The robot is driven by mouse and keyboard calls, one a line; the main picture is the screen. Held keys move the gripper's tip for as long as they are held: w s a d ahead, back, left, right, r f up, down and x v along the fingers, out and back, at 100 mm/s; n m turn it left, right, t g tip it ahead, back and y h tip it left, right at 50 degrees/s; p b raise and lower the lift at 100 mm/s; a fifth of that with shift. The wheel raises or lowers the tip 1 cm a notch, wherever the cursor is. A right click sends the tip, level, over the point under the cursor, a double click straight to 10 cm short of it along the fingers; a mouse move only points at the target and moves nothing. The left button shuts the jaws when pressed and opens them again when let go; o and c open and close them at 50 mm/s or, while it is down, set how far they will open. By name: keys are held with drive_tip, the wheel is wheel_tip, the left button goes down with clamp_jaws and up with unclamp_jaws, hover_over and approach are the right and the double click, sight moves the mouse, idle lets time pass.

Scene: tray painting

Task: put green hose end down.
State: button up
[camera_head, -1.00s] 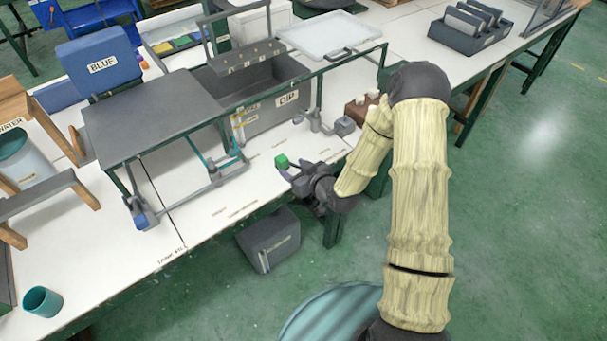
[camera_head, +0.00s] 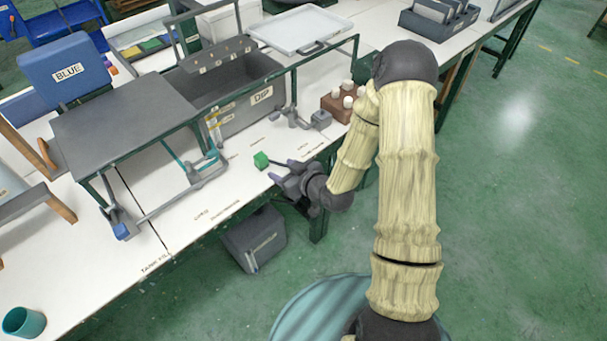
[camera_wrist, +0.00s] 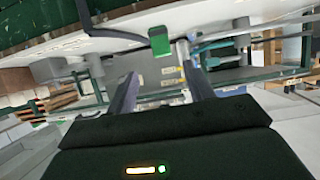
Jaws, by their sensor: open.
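The green hose end (camera_head: 261,160) is a small green block lying on the white table near its front edge, below the grey bin marked DIP. My gripper (camera_head: 281,171) is open and empty, just right of and in front of the green hose end, with a small gap between them. In the wrist view the green hose end (camera_wrist: 160,40) shows beyond the two spread fingers (camera_wrist: 160,88), not between them. Whether a hose is joined to it cannot be made out.
The grey DIP bin (camera_head: 233,120) stands behind. A valve fitting (camera_head: 295,117) and a brown block with white knobs (camera_head: 338,104) are to the right. A pipe frame (camera_head: 190,182) is to the left. A dark grey bin (camera_head: 254,240) stands on the floor below.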

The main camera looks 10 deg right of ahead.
drive_tip(key=s+d+r+m+g+h, duration=0.3)
drive_tip(key=s+d+r+g, duration=0.1)
drive_tip(key=s, duration=0.5)
drive_tip(key=s+d+r+m+g+h, duration=0.3)
drive_tip(key=s+d+r+g+h, duration=0.1)
drive_tip(key=s+d+r, duration=0.3)
wheel_tip(320, 180, up, 2)
drive_tip(key=shift+s+d+r+m, duration=0.15)
drive_tip(key=shift+s+m, duration=0.25)
drive_tip(key=shift+s, duration=0.6)
wheel_tip(320, 180, up, 8)
drive_tip(key=p, duration=0.8)
drive_tip(key=shift+r+p, duration=0.25)
drive_tip(key=shift+p, duration=0.05)
